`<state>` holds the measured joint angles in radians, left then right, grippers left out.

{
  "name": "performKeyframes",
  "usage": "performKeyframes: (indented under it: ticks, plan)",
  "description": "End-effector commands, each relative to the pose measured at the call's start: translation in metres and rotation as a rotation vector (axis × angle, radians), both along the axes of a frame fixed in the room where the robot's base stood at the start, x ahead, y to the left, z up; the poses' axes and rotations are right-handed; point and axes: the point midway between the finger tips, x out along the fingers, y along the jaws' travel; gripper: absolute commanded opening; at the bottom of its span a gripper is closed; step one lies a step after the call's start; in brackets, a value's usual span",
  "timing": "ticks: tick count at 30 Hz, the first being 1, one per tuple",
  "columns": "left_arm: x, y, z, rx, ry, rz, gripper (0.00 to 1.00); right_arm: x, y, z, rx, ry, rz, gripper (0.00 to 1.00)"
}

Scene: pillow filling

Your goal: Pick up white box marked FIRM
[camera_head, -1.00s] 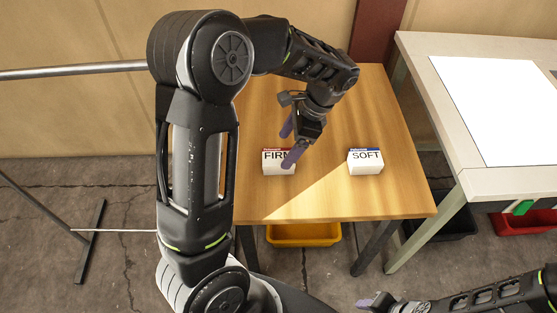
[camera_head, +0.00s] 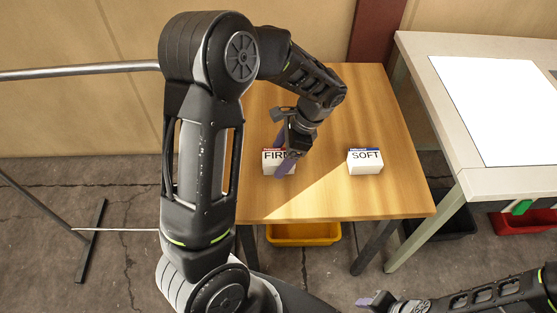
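The white box marked FIRM (camera_head: 269,165), with a red top edge, sits on the wooden table. My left gripper (camera_head: 282,154) is right at it from above, its purple fingers apart and partly covering the lettering. One finger shows in front of the box and one behind it. I cannot tell whether they touch it. A similar white box marked SOFT (camera_head: 365,162), with a blue top edge, sits to its right. My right gripper (camera_head: 374,301) is low at the bottom edge, away from the table; its fingers are too small to read.
The wooden table (camera_head: 390,205) is otherwise clear. A yellow bin (camera_head: 303,234) stands below it. A pale workbench (camera_head: 425,85) with a white sheet (camera_head: 505,105) is at the right, with a dark bin and a red bin (camera_head: 525,222) under it. A metal rail (camera_head: 80,70) runs at left.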

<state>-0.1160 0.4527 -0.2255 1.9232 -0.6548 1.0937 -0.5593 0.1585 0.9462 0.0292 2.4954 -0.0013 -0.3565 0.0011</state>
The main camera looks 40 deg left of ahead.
Motion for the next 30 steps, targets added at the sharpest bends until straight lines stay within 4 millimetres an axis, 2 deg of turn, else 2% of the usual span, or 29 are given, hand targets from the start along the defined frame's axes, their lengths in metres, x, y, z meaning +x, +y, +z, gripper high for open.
performKeyframes:
  ticks: [2, 23, 30]
  plan:
    - [0.0, 0.0, 0.0001, 0.0, 0.0, 0.0, 0.71, 0.0, 0.0, 0.0, 0.0, 0.0, 0.0, 0.36]
    - [0.0, 0.0, 0.0001, 0.0, 0.0, 0.0, 0.14, 0.0, 0.0, 0.0, 0.0, 0.0, 0.0, 0.36]
    - [0.0001, 0.0001, 0.0005, 0.0, 0.0, 0.0, 0.12, 0.0, 0.0, 0.0, 0.0, 0.0, 0.0, 0.36]
